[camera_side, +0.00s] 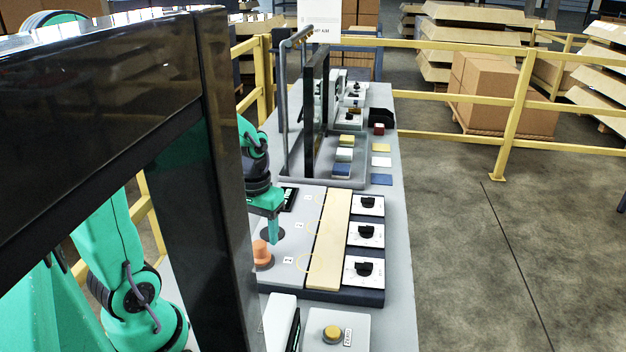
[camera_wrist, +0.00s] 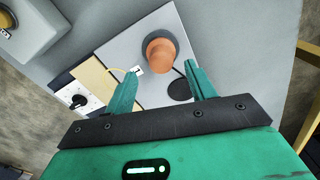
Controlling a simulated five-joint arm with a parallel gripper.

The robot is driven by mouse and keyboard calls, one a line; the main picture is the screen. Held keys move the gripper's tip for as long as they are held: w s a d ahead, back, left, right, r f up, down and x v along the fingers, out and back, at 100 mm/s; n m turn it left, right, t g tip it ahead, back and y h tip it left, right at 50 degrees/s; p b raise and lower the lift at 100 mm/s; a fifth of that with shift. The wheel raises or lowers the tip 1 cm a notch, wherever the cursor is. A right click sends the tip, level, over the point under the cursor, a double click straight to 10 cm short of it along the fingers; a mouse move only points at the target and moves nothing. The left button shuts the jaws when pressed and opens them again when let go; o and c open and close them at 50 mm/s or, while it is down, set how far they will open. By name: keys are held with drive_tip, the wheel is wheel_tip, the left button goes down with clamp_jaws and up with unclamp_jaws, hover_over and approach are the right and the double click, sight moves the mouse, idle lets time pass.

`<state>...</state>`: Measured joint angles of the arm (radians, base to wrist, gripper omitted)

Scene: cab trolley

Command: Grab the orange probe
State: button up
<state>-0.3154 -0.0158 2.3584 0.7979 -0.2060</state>
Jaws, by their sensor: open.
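The orange probe (camera_side: 262,254) stands upright on the grey panel (camera_side: 283,262) in the side view, at its left edge. In the wrist view the probe (camera_wrist: 160,50) sits on a dark round base, just beyond the fingertips and roughly between their lines. My green gripper (camera_wrist: 160,82) is open and empty, its two fingers apart. In the side view my gripper (camera_side: 272,228) hangs over the panel, slightly behind the probe. A large dark frame in the foreground hides part of my arm there.
The panel carries a dark round spot (camera_wrist: 179,89), a pale wooden strip (camera_side: 328,240) and several black knobs on white plates. A box with a yellow button (camera_side: 332,333) stands in front. Coloured blocks (camera_side: 344,154) and an upright dark frame (camera_side: 316,105) stand farther back.

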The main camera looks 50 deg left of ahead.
sight(259, 243)
drive_tip(key=shift+s+f, duration=0.15)
drive_tip(key=shift+f, duration=2)
drive_tip(key=shift+c, duration=0.2)
clamp_jaws()
drive_tip(key=shift+r, duration=0.15)
drive_tip(key=shift+r, duration=0.8)
drive_tip(key=r, duration=0.2)
drive_tip(key=shift+d+r, duration=0.2)
drive_tip(key=shift+r, duration=0.1)
drive_tip(key=s+d+r, duration=0.2)
drive_tip(key=d+r, duration=0.4)
drive_tip(key=d, duration=0.5)
drive_tip(key=shift+s+r, duration=0.25)
drive_tip(key=shift+r, duration=0.05)
